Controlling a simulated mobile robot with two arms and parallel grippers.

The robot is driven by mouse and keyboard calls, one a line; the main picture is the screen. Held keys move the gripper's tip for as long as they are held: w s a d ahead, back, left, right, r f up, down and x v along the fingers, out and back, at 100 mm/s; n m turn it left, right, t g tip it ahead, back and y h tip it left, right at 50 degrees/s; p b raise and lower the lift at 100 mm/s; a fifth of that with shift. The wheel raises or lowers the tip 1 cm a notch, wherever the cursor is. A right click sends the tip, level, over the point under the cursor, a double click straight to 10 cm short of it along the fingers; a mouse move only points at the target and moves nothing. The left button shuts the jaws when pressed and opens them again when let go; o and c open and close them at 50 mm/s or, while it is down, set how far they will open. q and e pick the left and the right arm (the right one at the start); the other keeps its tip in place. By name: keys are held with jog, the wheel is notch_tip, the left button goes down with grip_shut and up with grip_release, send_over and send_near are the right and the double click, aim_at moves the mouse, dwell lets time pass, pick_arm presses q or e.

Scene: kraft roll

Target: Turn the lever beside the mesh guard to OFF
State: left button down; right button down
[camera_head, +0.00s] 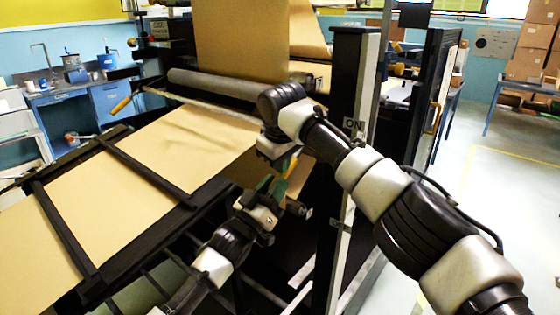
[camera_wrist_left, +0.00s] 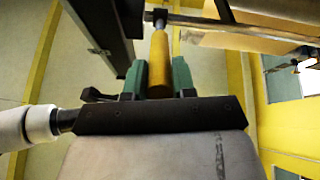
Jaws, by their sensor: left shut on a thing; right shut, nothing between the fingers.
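A yellow lever handle (camera_wrist_left: 160,62) stands between the green fingers of my left gripper (camera_wrist_left: 160,82) in the left wrist view, and the fingers are shut on it. The handle's far end meets a dark metal part. In the head view my left gripper (camera_head: 266,188) reaches up from the lower left, beside the machine's black post, and the handle is largely hidden. My right gripper (camera_head: 289,167) points down close above the left one, shut and empty, partly hidden. I cannot make out the mesh guard clearly.
A brown kraft paper sheet (camera_head: 190,140) runs over the machine bed at the left, with a grey roller (camera_head: 215,82) behind it. My right arm crosses in front of the post. Open floor (camera_head: 500,210) lies at the right; cardboard boxes (camera_head: 530,50) stand behind.

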pick_arm(q)
jog(key=shift+s, duration=0.1)
pick_arm(e)
jog(key=shift+w+d+f, duration=0.1)
jog(key=shift+d+f, duration=0.2)
jog(key=shift+f, duration=0.35)
pick_arm(q)
jog(key=c, duration=1.3)
grip_release()
jog(key=o, duration=0.4)
jog(key=shift+a, duration=0.1)
pick_arm(e)
jog(key=shift+a, duration=0.15)
jog(key=shift+w, duration=0.1)
